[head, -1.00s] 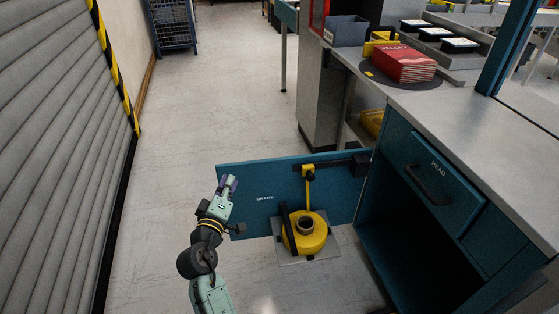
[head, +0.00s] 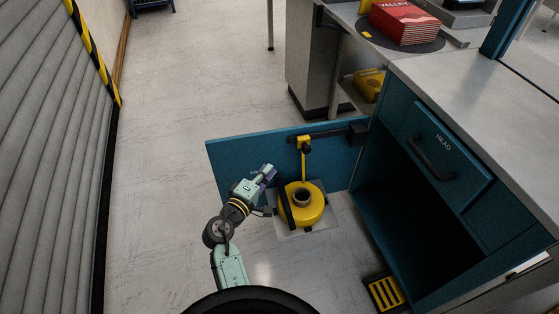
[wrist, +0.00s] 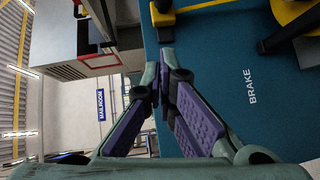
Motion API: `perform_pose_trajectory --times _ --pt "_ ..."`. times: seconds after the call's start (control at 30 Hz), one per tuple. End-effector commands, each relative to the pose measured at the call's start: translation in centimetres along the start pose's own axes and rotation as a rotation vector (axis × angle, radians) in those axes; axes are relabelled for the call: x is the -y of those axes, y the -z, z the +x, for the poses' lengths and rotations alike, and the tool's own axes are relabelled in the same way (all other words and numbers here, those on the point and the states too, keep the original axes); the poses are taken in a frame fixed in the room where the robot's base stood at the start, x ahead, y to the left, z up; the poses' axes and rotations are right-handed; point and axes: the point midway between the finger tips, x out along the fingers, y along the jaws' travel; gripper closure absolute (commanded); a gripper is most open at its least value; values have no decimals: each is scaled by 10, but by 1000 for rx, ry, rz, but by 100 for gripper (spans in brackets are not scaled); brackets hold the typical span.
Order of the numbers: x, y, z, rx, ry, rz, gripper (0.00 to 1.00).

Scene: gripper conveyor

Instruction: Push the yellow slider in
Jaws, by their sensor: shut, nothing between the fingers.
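The yellow slider (head: 304,144) sits on a black rail along the top edge of the open teal door, with a thin yellow stem hanging below it. It also shows in the wrist view (wrist: 164,19), at the top, just beyond my fingertips and apart from them. My gripper (head: 268,172) is shut and empty, in front of the door, to the left of and lower than the slider in the head view. In the wrist view my gripper's purple-padded fingers (wrist: 163,75) meet at their tips.
The teal door (head: 230,165), marked BRAKE in the wrist view, stands open from the cabinet. A round yellow base (head: 312,213) with a black lever stands on a floor plate in front of it. A yellow slotted block (head: 384,292) lies by the cabinet. Floor to the left is clear.

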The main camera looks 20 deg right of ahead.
Motion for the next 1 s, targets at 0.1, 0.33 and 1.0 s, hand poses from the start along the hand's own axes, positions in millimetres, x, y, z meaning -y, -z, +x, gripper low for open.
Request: perform_pose_trajectory --times 0.1,0.33,1.0 --pt "-3 -1 20 4 -2 1 100" --pt "-4 -1 70 3 -1 1 100" --pt "0 -29 120 0 0 1 100"
